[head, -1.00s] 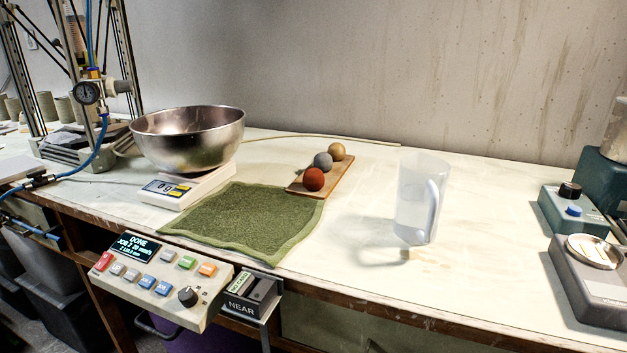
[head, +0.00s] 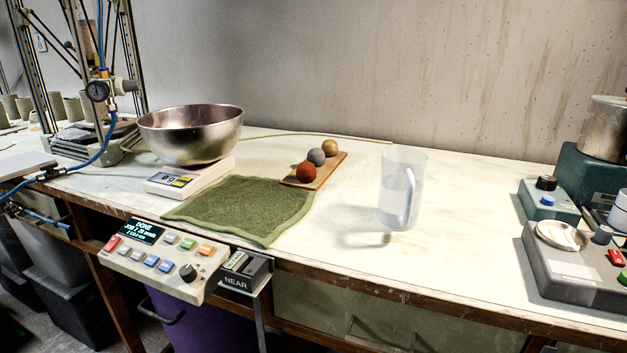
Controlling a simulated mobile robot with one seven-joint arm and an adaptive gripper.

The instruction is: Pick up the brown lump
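Three round lumps sit in a row on a small wooden board (head: 326,172) on the workbench. The nearest is reddish-brown (head: 306,172), the middle one is grey (head: 316,157), and the farthest is tan or golden-brown (head: 331,148). Which of these the task calls the brown lump is not certain from colour alone. My gripper is not in the head view.
A green cloth (head: 240,208) lies left of the board. Behind it a metal bowl (head: 192,135) stands on a scale (head: 172,186). A clear jug (head: 402,190) stands right of the board. A control panel (head: 160,262) juts from the bench front. Machines stand at far right.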

